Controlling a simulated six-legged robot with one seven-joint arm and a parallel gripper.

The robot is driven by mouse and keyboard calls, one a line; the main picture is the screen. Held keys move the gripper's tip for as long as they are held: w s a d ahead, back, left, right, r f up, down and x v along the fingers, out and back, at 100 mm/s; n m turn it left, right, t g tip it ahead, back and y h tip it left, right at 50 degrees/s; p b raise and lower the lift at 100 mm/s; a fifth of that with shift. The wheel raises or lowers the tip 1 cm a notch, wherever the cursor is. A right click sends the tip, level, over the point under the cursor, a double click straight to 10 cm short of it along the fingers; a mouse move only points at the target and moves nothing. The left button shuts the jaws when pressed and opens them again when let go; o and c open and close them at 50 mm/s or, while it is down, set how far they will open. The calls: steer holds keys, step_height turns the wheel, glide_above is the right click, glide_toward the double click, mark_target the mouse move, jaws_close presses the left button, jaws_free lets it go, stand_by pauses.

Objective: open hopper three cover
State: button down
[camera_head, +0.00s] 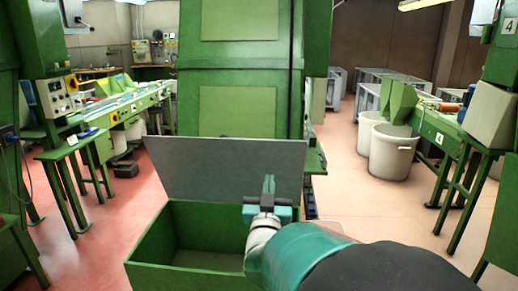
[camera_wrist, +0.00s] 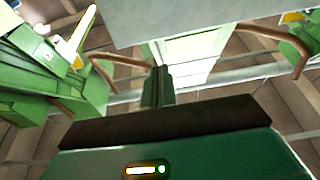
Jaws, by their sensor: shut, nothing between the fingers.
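The hopper (camera_head: 148,242) is a green open-topped box in the lower middle of the head view. Its grey cover (camera_head: 215,165) stands raised along the back edge, leaning slightly backward, and the inside of the box shows. My gripper (camera_head: 268,184) is shut and empty, with its fingers pointing up in front of the right part of the cover. I cannot tell whether it touches the cover. In the wrist view the closed fingers (camera_wrist: 158,86) point up below a pale grey panel (camera_wrist: 210,20), which may be the cover. My arm hides the hopper's right side.
A tall green machine (camera_head: 238,110) stands right behind the hopper. Green benches with a control box (camera_head: 57,96) are on the left. Pale bins (camera_head: 392,152) and a green conveyor marked 4 (camera_head: 440,135) are on the right. Open floor (camera_head: 350,195) lies between.

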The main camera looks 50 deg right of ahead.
mark_target(273, 145)
steer(key=x, duration=1.4)
steer(key=shift+w+d+r, duration=0.2)
steer(key=shift+d, duration=0.2)
steer(key=w+d+r+g+y, duration=0.1)
steer(key=w+d+r+y, duration=0.1)
steer(key=w+d, duration=0.5)
steer(key=shift+d+r+g, duration=0.3)
steer(key=shift+d+g, duration=0.1)
steer(key=shift+d, duration=0.45)
steer(key=shift+s+a, duration=0.1)
steer(key=shift+s, duration=0.05)
